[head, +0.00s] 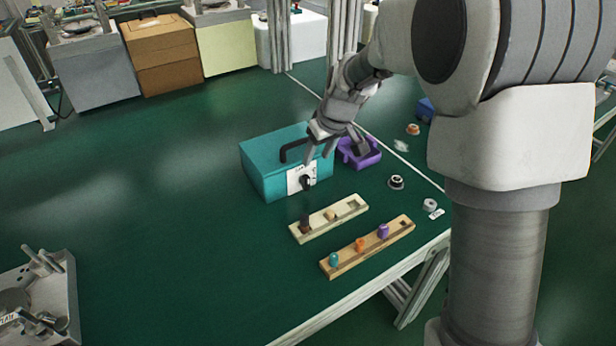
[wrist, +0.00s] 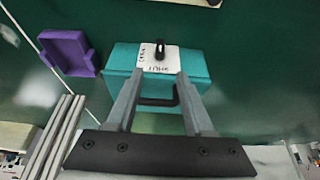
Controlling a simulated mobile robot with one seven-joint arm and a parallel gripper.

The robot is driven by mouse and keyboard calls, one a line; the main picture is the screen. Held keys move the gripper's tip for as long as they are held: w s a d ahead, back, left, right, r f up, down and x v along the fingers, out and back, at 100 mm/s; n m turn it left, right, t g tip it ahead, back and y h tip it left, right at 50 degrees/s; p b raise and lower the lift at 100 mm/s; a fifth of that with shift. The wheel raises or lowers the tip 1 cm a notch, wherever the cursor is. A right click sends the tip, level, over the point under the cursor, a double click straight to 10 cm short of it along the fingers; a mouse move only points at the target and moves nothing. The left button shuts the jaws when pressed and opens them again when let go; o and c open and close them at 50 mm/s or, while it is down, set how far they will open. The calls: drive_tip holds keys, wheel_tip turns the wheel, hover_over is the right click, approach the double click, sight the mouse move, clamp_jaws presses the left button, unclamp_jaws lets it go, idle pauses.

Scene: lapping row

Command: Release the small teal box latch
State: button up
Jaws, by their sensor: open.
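The small teal box (head: 262,163) sits on the green surface, with a black handle (head: 291,150) on its top. A white plate (head: 293,181) on its front carries the black latch (head: 305,182). In the wrist view the latch (wrist: 160,51) stands out on the plate, with upside-down lettering around it; its exact setting is hard to read. My gripper (head: 336,150) is open and empty, over the right part of the box. In the wrist view the open fingers (wrist: 159,76) lie either side of the plate's lower edge and the handle, apparently apart from the latch.
A purple bin (head: 372,160) stands close right of the box. In front lie a cream board (head: 318,224) and a wooden board (head: 345,262) with small coloured pieces. Round parts (head: 396,182) lie further right. The surface left of the box is clear.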

sight(307, 178)
drive_tip(key=b+x, duration=0.1)
drive_tip(key=x, duration=1)
drive_tip(key=shift+w+a+f+b, duration=0.1)
drive_tip(key=shift+a+f+b, duration=0.05)
drive_tip(key=shift+b, duration=0.25)
clamp_jaws()
